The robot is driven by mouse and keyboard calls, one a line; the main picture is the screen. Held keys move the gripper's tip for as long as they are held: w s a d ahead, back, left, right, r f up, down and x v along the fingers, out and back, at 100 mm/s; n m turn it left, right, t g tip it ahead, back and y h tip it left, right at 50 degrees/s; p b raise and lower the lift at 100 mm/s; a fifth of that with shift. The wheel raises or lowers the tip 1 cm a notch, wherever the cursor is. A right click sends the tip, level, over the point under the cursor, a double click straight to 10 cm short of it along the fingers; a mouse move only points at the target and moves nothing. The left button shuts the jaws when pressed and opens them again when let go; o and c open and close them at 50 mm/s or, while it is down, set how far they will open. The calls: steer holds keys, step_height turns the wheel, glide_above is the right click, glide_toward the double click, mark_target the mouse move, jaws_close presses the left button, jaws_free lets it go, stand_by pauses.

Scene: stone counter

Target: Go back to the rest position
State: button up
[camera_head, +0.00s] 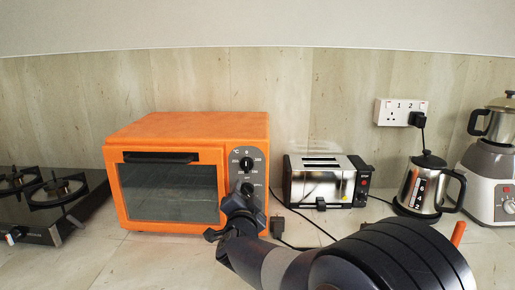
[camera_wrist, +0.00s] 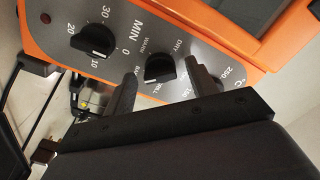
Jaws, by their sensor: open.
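My gripper (camera_head: 244,197) is in front of the control panel of an orange toaster oven (camera_head: 190,125), at its right side. In the wrist view my gripper (camera_wrist: 163,76) is open, with one finger on each side of the oven's middle black knob (camera_wrist: 160,68). Gaps show beside the knob, and nothing is gripped. How near the fingertips are to the panel, I cannot tell. The timer knob (camera_wrist: 93,38) is to the left in the wrist view. The temperature knob (camera_head: 246,163) shows above my gripper in the head view. My arm reaches in from the lower right.
A toaster (camera_head: 320,182), a kettle (camera_head: 428,187) and a blender (camera_head: 490,175) stand to the right. Black cords lie on the counter near the toaster. A gas hob (camera_head: 50,200) is at the left. The counter front left of my arm is clear.

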steer(key=n+p, duration=0.3)
steer(key=shift+r, duration=0.15)
steer(key=shift+n+p, duration=0.4)
steer(key=shift+n, duration=0.1)
